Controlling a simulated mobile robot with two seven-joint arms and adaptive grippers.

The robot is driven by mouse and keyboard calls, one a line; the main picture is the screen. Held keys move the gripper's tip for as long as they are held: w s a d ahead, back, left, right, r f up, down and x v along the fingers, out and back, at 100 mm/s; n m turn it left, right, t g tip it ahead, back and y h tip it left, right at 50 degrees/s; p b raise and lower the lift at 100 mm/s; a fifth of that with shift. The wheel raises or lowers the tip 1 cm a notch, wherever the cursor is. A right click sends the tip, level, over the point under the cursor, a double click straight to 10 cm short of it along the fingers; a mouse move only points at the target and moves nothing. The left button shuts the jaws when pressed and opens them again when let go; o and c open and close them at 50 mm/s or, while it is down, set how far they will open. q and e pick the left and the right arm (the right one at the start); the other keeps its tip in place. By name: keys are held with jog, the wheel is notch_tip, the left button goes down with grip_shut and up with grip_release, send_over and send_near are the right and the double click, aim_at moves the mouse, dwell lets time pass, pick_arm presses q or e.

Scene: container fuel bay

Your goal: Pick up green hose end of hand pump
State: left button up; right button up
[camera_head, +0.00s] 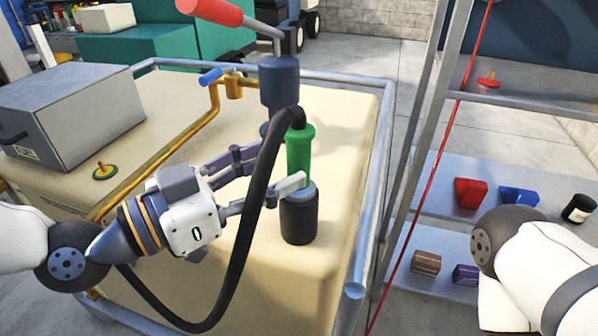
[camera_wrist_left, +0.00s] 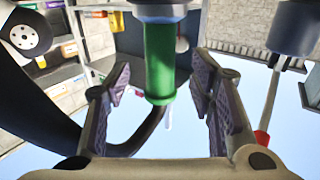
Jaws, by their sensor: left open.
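The green hose end (camera_head: 299,155) stands upright in a dark cylindrical holder (camera_head: 299,218) on the beige tank top. A black hose (camera_head: 258,190) loops from it down past the front of the tank. The hand pump (camera_head: 279,82) stands just behind, with a red-gripped handle (camera_head: 212,10). My left gripper (camera_head: 284,168) is open at the green hose end, coming in from the left. In the left wrist view the green hose end (camera_wrist_left: 160,62) lies between the two spread fingers (camera_wrist_left: 163,82), with gaps on both sides. My right gripper is outside the view.
A grey metal box (camera_head: 70,110) and a green-and-yellow cap (camera_head: 104,171) sit on the tank's left. An orange pipe (camera_head: 165,150) crosses the top. The tank's metal frame (camera_head: 365,205) and a red cable (camera_head: 431,175) run on the right, before shelves with small boxes (camera_head: 470,193).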

aim_at(289, 168)
pick_arm(q)
jog(key=x, duration=0.5)
jog(key=shift+f, duration=0.4)
jog(key=shift+a, duration=0.1)
grip_shut()
notch_tip(289, 168, up, 10)
jog(key=shift+r+p, duration=0.1)
jog(key=shift+p, duration=0.75)
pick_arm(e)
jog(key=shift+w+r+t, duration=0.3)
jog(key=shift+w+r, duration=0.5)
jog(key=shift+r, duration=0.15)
